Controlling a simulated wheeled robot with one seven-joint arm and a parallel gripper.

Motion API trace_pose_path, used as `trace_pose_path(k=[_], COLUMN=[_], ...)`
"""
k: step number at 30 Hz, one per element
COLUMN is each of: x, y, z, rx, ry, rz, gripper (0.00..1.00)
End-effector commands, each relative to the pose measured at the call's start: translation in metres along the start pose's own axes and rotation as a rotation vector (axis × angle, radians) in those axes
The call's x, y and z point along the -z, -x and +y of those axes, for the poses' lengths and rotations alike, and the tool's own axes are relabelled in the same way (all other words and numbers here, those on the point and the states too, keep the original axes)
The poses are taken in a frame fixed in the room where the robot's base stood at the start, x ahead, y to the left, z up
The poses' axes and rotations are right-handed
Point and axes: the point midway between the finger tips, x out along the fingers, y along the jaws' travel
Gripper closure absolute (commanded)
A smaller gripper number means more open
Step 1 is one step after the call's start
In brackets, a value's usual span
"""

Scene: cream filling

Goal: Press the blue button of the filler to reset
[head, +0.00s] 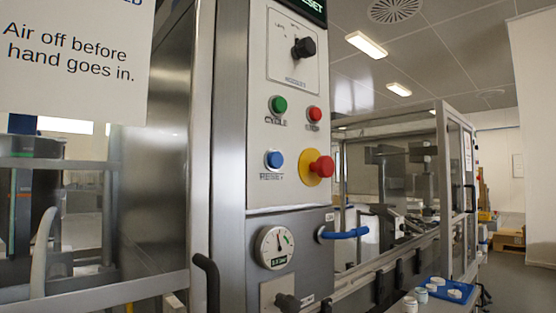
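The blue button (274,159) sits on the upright control panel (257,100) of the filler, with the label RESET under it. A green button (278,105) labelled CYCLE is above it. A red button (314,114) is at the upper right, its label blurred. A large red mushroom knob (322,167) on a yellow base is just right of the blue button. A black rotary selector (303,48) is near the panel's top. My gripper is not in view.
A pressure gauge (276,247) and a blue hose (345,233) are below the panel. A black handle (208,280) juts out at lower left. A warning sign (70,60) hangs at left. A blue tray (447,289) with white jars is at lower right. Clear floor (520,275) lies at right.

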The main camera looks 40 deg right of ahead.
Motion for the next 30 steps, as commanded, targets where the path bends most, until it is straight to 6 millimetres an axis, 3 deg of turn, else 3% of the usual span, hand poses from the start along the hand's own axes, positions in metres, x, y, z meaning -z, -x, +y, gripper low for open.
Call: trace_pose_path(k=[11,30], x=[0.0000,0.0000], y=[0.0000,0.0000], z=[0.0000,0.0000], rx=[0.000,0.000], ry=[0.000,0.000], rz=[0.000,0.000], gripper=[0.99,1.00])
